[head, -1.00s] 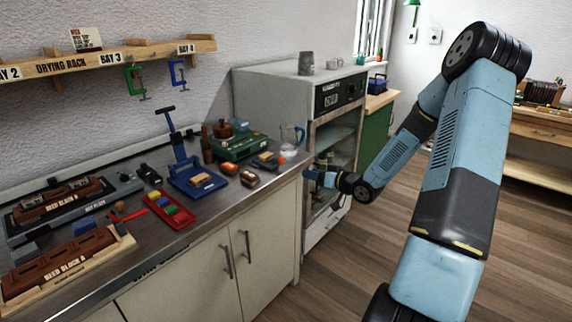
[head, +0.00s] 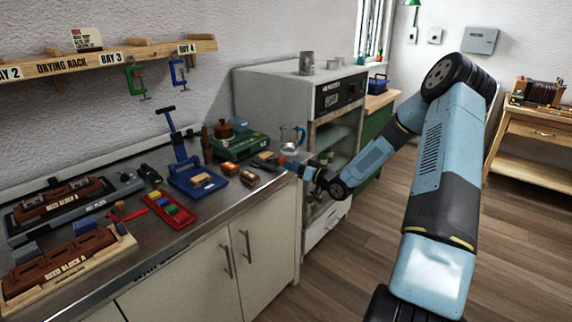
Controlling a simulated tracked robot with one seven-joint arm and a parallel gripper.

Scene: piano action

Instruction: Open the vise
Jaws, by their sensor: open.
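A blue device (head: 180,150) with an upright post and a T-shaped bar on top stands on the metal bench; it may be the vise, but I cannot tell for sure. A tan block (head: 201,179) lies on its flat blue base. A dark grey and black tool (head: 128,181) lies further left, and its kind is unclear. My gripper (head: 279,161) is open over the right end of the bench, to the right of the blue device and apart from it. It is small in view and partly hides the items beside it.
Reddish-brown blocks (head: 248,178), a green box (head: 228,145) and a glass jug (head: 292,139) stand near my gripper. A red tray (head: 170,210) and reed blocks (head: 65,258) lie further left. A grey cabinet (head: 275,105) rises behind. The floor (head: 380,260) is clear.

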